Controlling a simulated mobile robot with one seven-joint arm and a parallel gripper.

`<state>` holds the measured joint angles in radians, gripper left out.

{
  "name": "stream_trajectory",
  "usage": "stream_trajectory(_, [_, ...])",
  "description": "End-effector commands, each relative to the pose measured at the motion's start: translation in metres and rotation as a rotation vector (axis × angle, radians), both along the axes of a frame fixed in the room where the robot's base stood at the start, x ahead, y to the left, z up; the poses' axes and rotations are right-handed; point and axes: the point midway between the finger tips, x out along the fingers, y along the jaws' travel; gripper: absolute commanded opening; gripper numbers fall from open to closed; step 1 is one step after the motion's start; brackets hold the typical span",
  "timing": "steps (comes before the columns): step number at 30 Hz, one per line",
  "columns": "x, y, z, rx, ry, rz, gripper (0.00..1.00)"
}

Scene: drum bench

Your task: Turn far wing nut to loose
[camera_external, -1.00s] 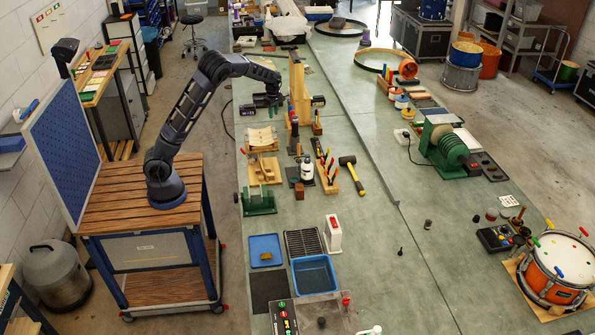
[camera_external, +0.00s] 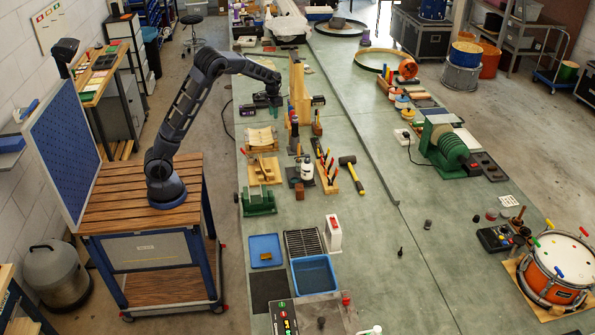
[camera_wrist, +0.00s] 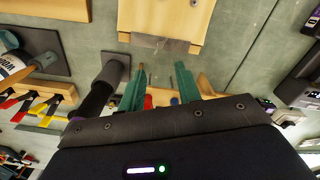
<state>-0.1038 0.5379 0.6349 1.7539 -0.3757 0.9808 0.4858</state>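I cannot make out a wing nut in either view. My gripper (camera_external: 274,112) hangs over the left side of the long green bench, pointing down, just left of an upright wooden post (camera_external: 298,88). In the wrist view its two green fingers (camera_wrist: 160,88) are apart, with nothing clearly held between them. A pale wooden block (camera_wrist: 165,18) with a clear or metallic plate lies beyond the fingertips. Small blue and red parts and a strip of wood show behind and between the fingers, partly hidden by my gripper body.
A dark post on a square base (camera_wrist: 112,75) stands close left of the fingers. A tool rack (camera_wrist: 45,103) with coloured handles and a white bottle (camera_wrist: 12,66) are further left. A mallet (camera_external: 351,172) lies on the bench. The bench's middle front is fairly clear.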

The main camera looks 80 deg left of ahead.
Motion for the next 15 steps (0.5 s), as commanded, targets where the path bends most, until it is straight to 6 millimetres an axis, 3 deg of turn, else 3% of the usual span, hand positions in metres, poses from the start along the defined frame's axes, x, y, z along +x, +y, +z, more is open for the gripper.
stream_trajectory(15, [0.0003, -0.0002, 0.0025, 0.001, -0.007, -0.981, 0.34])
